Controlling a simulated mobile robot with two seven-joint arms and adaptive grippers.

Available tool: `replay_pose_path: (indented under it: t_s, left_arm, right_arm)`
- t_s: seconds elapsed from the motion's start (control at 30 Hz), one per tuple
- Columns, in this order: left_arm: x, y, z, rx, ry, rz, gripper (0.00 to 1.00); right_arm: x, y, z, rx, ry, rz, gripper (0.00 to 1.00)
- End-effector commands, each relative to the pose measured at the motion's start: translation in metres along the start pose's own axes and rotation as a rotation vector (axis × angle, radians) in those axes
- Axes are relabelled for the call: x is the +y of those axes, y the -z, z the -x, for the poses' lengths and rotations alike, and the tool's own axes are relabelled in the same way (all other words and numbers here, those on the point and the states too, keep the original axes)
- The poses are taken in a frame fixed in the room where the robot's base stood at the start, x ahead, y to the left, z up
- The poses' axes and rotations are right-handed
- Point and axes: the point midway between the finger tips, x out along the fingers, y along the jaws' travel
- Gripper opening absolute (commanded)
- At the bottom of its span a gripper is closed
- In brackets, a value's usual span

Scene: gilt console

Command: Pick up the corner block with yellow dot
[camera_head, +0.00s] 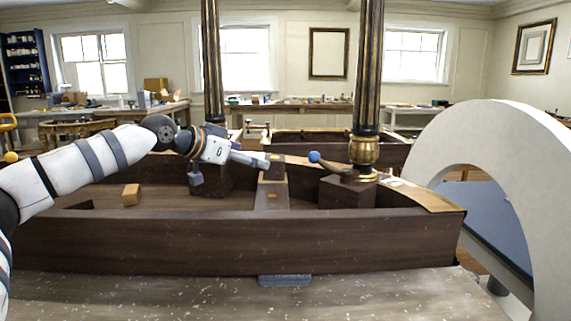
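A dark wooden block (272,197) with a small yellow dot on its face stands inside the wooden frame, near the middle. A small light-brown block (131,195) lies loose inside the frame at the left; I see no dot on it. My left gripper (231,172) reaches in from the left above the frame, with one finger pointing right and a grey part hanging down. The rightward finger ends just above and left of the dotted block. It looks open, with nothing held between its fingers. My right gripper is out of view.
The dark frame (230,240) has a long front wall and lies on a speckled surface (150,297). Two black-and-gilt columns (368,75) rise from it. A blue ball (313,156) is near the right column. A large pale arch (480,125) stands at the right.

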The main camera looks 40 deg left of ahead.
Motion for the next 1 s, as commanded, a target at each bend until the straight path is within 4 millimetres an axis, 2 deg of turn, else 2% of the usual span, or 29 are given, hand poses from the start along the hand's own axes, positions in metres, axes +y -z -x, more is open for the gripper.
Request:
replay_pose_path:
  t_s: [0.03, 0.17, 0.23, 0.4, 0.5, 0.6, 0.8, 0.9, 1.0]
  left_arm:
    - [0.000, 0.009, 0.001, 0.010, 0.002, -0.007, 0.86]
    - [-0.011, 0.010, -0.004, 0.017, 0.032, -0.003, 0.86]
    - [-0.006, 0.004, -0.016, 0.004, 0.016, -0.003, 0.86]
    - [-0.009, 0.002, -0.033, 0.002, 0.025, -0.003, 0.86]
    - [-0.009, -0.004, -0.053, -0.005, 0.024, -0.001, 0.86]
    - [-0.008, -0.004, -0.063, -0.005, 0.022, 0.001, 0.86]
    - [-0.005, -0.009, -0.105, -0.014, 0.021, 0.002, 0.86]
    - [-0.006, -0.003, -0.112, -0.005, 0.022, 0.002, 0.86]
    - [-0.006, 0.004, -0.110, 0.005, 0.023, 0.001, 0.86]
  right_arm:
    - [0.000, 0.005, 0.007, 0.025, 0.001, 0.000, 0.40]
    - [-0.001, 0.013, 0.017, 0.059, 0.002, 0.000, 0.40]
    - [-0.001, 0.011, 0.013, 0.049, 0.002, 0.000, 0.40]
    - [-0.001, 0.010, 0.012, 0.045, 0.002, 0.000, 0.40]
    - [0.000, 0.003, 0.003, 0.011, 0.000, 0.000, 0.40]
    - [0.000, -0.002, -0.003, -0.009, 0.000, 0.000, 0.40]
    - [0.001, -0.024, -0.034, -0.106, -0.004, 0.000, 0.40]
    - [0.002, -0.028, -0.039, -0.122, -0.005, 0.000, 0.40]
    - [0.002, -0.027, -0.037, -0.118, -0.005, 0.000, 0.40]
